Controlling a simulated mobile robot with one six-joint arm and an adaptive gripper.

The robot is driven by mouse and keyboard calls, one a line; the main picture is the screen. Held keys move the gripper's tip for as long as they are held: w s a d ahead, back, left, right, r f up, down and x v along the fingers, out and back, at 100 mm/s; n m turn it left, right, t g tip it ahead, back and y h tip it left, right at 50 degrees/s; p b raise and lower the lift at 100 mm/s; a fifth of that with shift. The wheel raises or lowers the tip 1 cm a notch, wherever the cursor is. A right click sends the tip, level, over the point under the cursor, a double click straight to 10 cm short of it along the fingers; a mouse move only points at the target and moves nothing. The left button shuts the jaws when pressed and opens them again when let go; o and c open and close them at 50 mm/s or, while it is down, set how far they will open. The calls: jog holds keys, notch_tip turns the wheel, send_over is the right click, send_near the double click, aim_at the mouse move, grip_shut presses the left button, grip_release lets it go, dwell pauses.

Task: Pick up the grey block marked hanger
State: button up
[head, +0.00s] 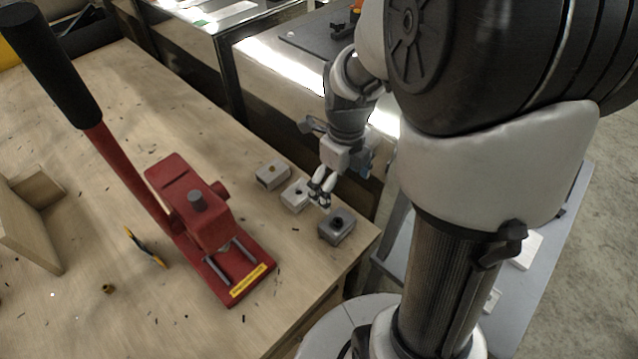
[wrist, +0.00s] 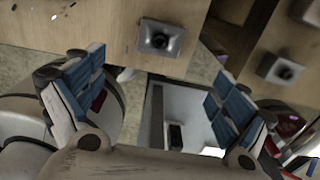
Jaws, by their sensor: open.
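Three small blocks stand in a row near the right edge of the wooden table. The nearest is a darker grey block (head: 337,226) with a dark round hole on top. A paler block (head: 295,195) is in the middle, and a light grey block (head: 273,174) with a brass-coloured centre is farthest. No hanger marking is legible on any of them. My gripper (head: 321,196) is open and empty, above the row, between the middle and nearest blocks. In the wrist view, a grey block (wrist: 160,38) with a dark hole lies ahead between the spread blue-padded fingers (wrist: 155,75).
A red lever press (head: 205,215) with a long black-handled lever stands left of the blocks. A wooden angle piece (head: 30,225), a small brass part (head: 108,288) and a yellow-and-black item (head: 143,248) lie farther left. The table edge drops off right of the blocks.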

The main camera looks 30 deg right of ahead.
aim_at(338, 220)
notch_tip(338, 220, down, 16)
jog(key=b, duration=0.6)
jog(key=shift+w+f, duration=0.1)
jog(key=shift+f, duration=0.05)
jog(key=shift+c, duration=0.2)
jog(key=c, duration=1.3)
